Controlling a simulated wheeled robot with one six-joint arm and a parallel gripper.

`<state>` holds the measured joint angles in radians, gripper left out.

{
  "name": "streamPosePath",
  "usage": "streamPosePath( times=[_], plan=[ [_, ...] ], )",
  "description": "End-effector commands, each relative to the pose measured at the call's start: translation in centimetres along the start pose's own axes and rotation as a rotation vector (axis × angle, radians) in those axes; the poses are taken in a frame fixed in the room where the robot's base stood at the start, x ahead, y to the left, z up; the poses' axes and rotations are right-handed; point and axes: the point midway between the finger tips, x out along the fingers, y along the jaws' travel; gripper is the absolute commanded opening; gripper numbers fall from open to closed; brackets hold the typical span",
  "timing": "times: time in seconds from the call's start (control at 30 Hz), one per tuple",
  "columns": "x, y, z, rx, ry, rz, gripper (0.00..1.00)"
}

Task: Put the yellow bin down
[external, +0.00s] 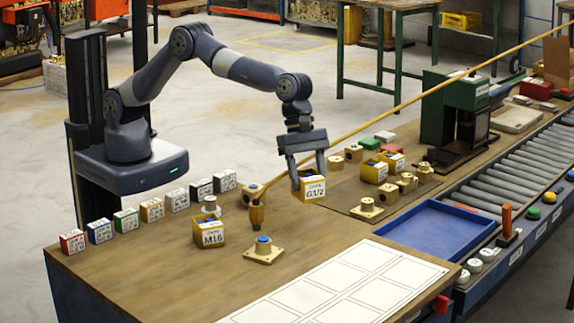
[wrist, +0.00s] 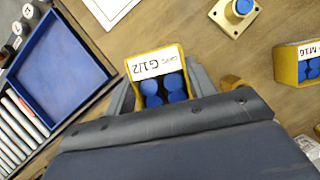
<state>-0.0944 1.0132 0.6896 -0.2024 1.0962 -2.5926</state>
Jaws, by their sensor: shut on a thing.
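The yellow bin (external: 313,190) has a white label reading G1/2. It hangs between the fingers of my gripper (external: 308,165), above the wooden bench. In the wrist view the same yellow bin (wrist: 158,80) holds several blue round-ended pieces, and the gripper fingers stand at its two sides. My gripper is shut on it. A second yellow bin labelled M16 (external: 208,232) stands on the bench to the left, and it also shows at the right edge of the wrist view (wrist: 301,62). The bin's underside is hidden in the wrist view.
A white sheet with outlined rectangles (external: 345,285) lies at the bench front. A blue tray (external: 430,235) lies to the right, beside the roller conveyor (external: 500,195). A brass block with a blue top (external: 264,250) and a wood-coloured tool (external: 257,213) stand near the M16 bin.

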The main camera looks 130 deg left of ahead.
Motion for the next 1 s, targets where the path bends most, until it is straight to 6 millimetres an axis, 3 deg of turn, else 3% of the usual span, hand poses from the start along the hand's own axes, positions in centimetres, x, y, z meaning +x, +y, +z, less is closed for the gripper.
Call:
streamPosePath(
  times=[0.2, 0.6, 0.97, 1.0],
  plan=[
    [3.5, 0.0, -1.6, -0.001, 0.002, -0.001, 0.28],
    [7.5, 0.1, -3.2, -0.001, 0.001, 0.000, 0.28],
    [8.1, 0.1, -3.4, -0.001, 0.000, 0.000, 0.28],
    [8.2, 0.1, -3.5, -0.001, 0.000, 0.000, 0.53]
  ],
)
